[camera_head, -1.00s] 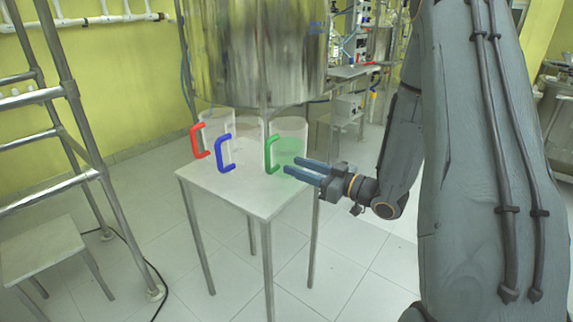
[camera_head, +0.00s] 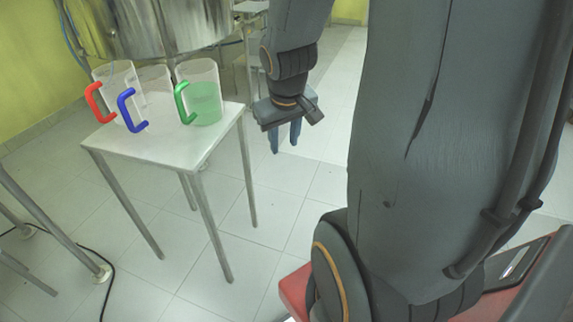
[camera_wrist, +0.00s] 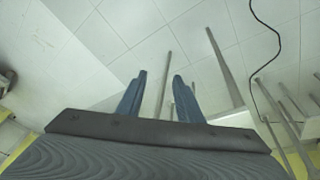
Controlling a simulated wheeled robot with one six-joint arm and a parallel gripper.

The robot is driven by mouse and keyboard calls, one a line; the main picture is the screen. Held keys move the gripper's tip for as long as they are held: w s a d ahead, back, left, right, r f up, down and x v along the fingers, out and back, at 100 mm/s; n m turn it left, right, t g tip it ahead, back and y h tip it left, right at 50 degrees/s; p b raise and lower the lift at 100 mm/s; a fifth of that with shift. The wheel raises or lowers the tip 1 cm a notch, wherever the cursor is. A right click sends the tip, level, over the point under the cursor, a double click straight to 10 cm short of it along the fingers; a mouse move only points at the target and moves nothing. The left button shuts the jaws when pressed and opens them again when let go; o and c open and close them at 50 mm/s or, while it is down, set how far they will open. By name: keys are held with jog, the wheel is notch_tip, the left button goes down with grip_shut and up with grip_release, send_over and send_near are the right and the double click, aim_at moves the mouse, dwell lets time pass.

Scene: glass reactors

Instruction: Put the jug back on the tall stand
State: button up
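Three clear jugs stand upright on the tall stand (camera_head: 160,146), a white-topped table with thin metal legs. The green-handled jug (camera_head: 204,102) holds green liquid and is nearest my gripper, at the right of the top. The blue-handled jug (camera_head: 153,82) and the red-handled jug (camera_head: 113,76) stand to its left and look empty. My gripper (camera_head: 285,138) hangs to the right of the stand, apart from it, with its fingers pointing down. In the wrist view its two blue fingers (camera_wrist: 157,97) are spread with nothing between them. No jug shows in the wrist view.
A large steel vessel (camera_head: 150,25) stands behind the jugs. The tiled floor right of the stand (camera_head: 300,175) is clear.

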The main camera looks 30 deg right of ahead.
jog(key=s+a+r+m+g+y, duration=0.1)
jog(key=s+a+g, duration=0.2)
jog(key=s+a, duration=0.3)
jog(key=s, duration=0.3)
jog(key=shift+s+r+y, duration=0.3)
jog(key=shift+s+r, duration=0.1)
jog(key=a+r+n+p, duration=0.2)
jog(key=a+r+p, duration=0.2)
jog(key=a+p, duration=0.3)
jog(key=shift+r, duration=0.15)
jog(key=shift+a, duration=0.1)
